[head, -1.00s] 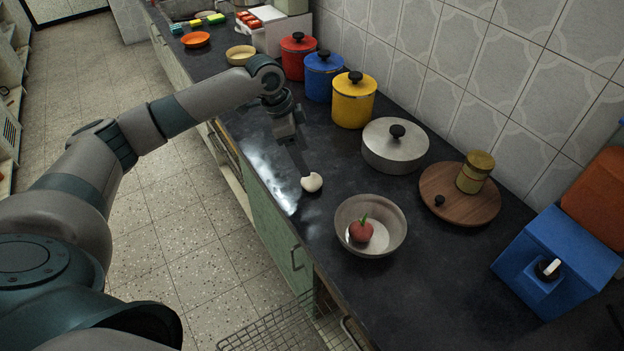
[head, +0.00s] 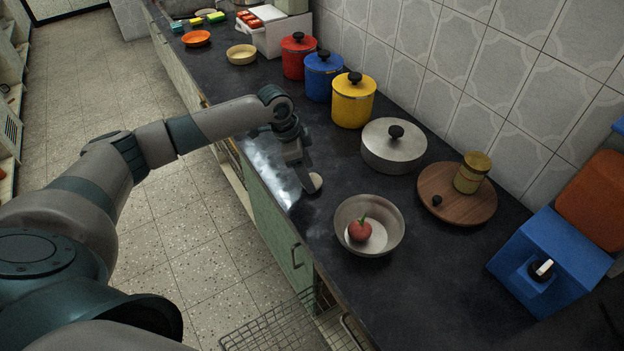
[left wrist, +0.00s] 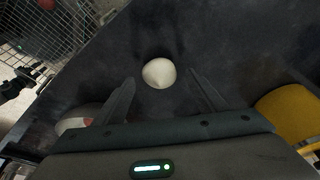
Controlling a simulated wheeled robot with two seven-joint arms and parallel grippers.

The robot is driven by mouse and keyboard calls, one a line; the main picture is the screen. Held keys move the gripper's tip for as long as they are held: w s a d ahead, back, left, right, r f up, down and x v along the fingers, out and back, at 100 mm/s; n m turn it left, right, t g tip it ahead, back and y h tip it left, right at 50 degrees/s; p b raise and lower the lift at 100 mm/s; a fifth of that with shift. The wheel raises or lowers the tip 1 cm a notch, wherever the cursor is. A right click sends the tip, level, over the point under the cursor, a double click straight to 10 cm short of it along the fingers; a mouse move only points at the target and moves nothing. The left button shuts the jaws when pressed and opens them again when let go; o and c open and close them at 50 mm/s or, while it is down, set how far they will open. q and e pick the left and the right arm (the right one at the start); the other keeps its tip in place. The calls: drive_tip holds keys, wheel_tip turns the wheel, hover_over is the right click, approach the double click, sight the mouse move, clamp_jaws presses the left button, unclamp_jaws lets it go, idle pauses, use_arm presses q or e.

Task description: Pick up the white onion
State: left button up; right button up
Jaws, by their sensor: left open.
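The white onion (head: 315,182) lies on the dark counter, partly hidden behind my left gripper in the head view. In the left wrist view the onion (left wrist: 159,73) sits just past the fingertips and between their lines. My left gripper (head: 308,184) points down at the onion. In the left wrist view the gripper (left wrist: 161,81) is open and empty, with one finger on each side of the onion's position. I cannot tell whether a finger touches it. My right gripper is not in view.
A grey bowl (head: 392,237) holding a red vegetable (head: 360,229) stands right of the onion. A steel lidded pot (head: 392,148), a yellow canister (head: 353,102) and a wooden board (head: 430,204) stand behind. The counter's front edge is close to the onion.

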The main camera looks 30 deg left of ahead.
use_arm(q)
drive_tip(key=shift+x, duration=1.15)
drive_tip(key=c, duration=1.2)
